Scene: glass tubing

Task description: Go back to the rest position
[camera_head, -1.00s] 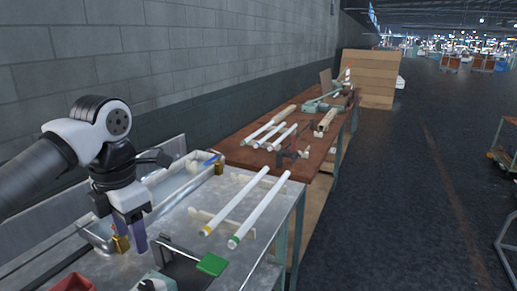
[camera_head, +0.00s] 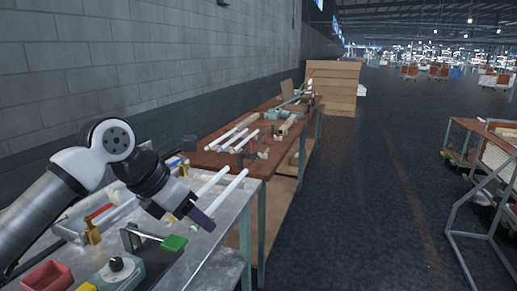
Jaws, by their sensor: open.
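My gripper (camera_head: 194,218) is above the near metal table (camera_head: 215,262), tilted with its fingers pointing down and to the right. Its dark fingers are in front of two white glass tubes (camera_head: 231,186) lying side by side on that table, hiding their near ends. No tube shows held between the fingers. I cannot tell the exact gap between the fingers and the tubes.
A control box with a knob (camera_head: 116,266), a green pad (camera_head: 173,242) and a red bin (camera_head: 47,277) are at the near left. A wooden table (camera_head: 215,160) with more tubes stands behind. A metal-framed cart (camera_head: 470,215) is at the right; the dark floor between is clear.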

